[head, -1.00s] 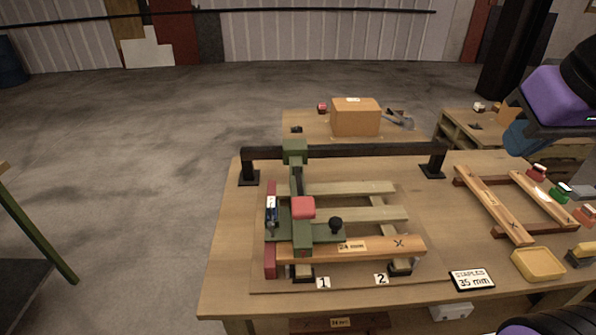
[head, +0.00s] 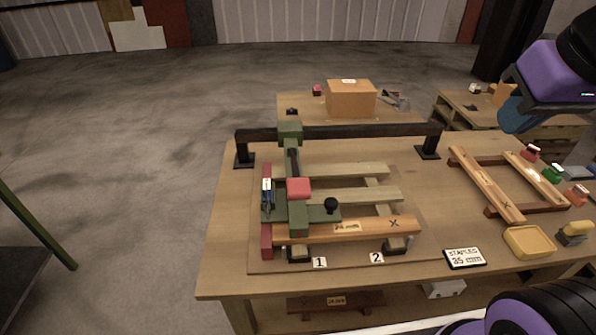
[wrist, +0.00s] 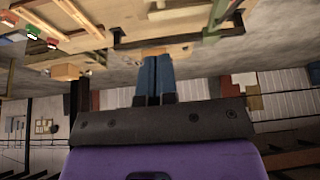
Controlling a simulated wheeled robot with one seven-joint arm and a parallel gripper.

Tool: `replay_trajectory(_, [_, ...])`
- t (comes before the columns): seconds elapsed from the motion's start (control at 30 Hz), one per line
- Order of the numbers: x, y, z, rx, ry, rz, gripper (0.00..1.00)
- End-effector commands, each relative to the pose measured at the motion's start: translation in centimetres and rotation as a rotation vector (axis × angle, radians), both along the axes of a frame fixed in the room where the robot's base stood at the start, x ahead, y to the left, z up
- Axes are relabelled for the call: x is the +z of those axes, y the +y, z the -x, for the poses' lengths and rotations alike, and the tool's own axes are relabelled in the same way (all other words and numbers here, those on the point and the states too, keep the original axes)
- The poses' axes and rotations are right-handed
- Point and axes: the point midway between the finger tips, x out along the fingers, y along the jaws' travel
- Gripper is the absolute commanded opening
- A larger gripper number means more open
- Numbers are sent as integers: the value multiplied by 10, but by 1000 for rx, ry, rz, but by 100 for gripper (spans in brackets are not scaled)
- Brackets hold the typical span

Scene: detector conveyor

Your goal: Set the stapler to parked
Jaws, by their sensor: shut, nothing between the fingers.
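The stapler (head: 299,188) is a green carriage with a red block on top and a black knob (head: 331,205) on its right side. It hangs from a dark rail (head: 350,131) across the back of the table. It stands at the left end of the wooden frame (head: 355,228), above the label "1" (head: 319,262). My gripper shows in the wrist view (wrist: 153,78) with its two blue fingers together and nothing between them. In the head view my arm's end is raised at the upper right, well apart from the stapler; the fingertips are not clear there.
A second wooden frame (head: 485,186), a yellow tray (head: 528,242) and a card reading "STAPLES 35 mm" (head: 464,258) lie on the right of the table. A cardboard box (head: 350,99) stands on a table behind. The label "2" (head: 376,257) is right of "1".

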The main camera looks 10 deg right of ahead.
Motion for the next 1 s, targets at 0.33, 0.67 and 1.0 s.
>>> replay_trajectory(0.33, [-1, 1, -5, 29, 8, 11, 34])
replay_trajectory(0.67, [-22, 21, -67, 458, 98, 168, 66])
replay_trajectory(1.0, [-71, 57, -139, 1019, 180, 332, 66])
